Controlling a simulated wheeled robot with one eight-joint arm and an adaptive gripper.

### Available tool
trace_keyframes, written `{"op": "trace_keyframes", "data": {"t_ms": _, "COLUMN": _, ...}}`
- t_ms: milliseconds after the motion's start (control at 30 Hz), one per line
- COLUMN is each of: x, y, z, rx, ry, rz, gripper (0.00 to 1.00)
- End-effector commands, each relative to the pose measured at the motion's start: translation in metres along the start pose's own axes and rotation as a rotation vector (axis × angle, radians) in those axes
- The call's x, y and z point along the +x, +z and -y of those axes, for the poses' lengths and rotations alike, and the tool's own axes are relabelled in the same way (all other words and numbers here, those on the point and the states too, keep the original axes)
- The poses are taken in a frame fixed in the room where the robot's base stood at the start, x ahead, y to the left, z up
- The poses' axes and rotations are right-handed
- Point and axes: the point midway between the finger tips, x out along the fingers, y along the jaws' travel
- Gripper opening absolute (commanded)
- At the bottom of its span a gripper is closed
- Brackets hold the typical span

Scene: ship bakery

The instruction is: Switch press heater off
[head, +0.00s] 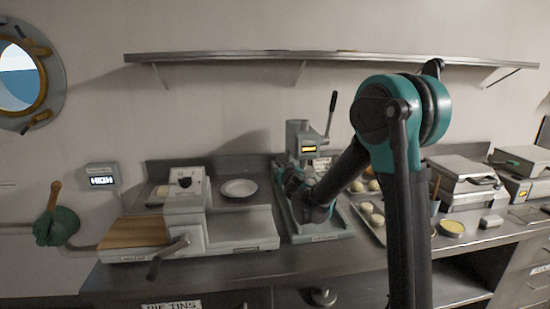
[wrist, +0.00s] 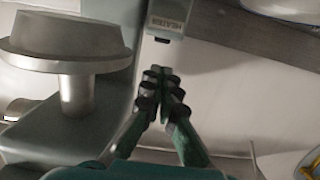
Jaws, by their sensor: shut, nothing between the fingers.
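The press (head: 299,133) stands on the counter in the middle of the head view, with a dark lever raised at its upper right. A small amber light (head: 308,149) glows on its front. In the wrist view, a small grey box labelled HEATER (wrist: 166,20) hangs at the top, its lettering upside down. My gripper (wrist: 160,72) is shut and empty, its tips just below that box in the picture; I cannot tell whether they touch. The round metal press plate (wrist: 70,38) is to the left. In the head view my arm hides part of the press.
A dough sheeter (head: 185,205) with a crank stands left of the press, with a white plate (head: 239,188) behind it. A tray of dough balls (head: 360,205) lies to the right, beyond my arm. A shelf (head: 330,56) runs above. A grey box-shaped appliance (head: 466,170) stands further right.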

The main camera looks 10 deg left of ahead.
Motion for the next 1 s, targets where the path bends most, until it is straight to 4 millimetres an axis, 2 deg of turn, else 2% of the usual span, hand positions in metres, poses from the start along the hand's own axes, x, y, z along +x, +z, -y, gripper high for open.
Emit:
{"op": "trace_keyframes", "data": {"t_ms": 300, "x": 0.0, "y": 0.0, "z": 0.0, "rx": 0.0, "ry": 0.0, "rz": 0.0, "gripper": 0.0}}
{"op": "trace_keyframes", "data": {"t_ms": 433, "x": 0.007, "y": 0.0, "z": -0.001, "rx": 0.0, "ry": 0.001, "rz": 0.0, "gripper": 0.0}}
{"op": "trace_keyframes", "data": {"t_ms": 567, "x": 0.025, "y": 0.0, "z": -0.001, "rx": 0.0, "ry": 0.001, "rz": 0.0, "gripper": 0.0}}
{"op": "trace_keyframes", "data": {"t_ms": 800, "x": 0.067, "y": 0.0, "z": -0.001, "rx": 0.0, "ry": 0.001, "rz": 0.0, "gripper": 0.0}}
{"op": "trace_keyframes", "data": {"t_ms": 1000, "x": 0.091, "y": 0.0, "z": -0.001, "rx": 0.0, "ry": 0.001, "rz": 0.001, "gripper": 0.0}}
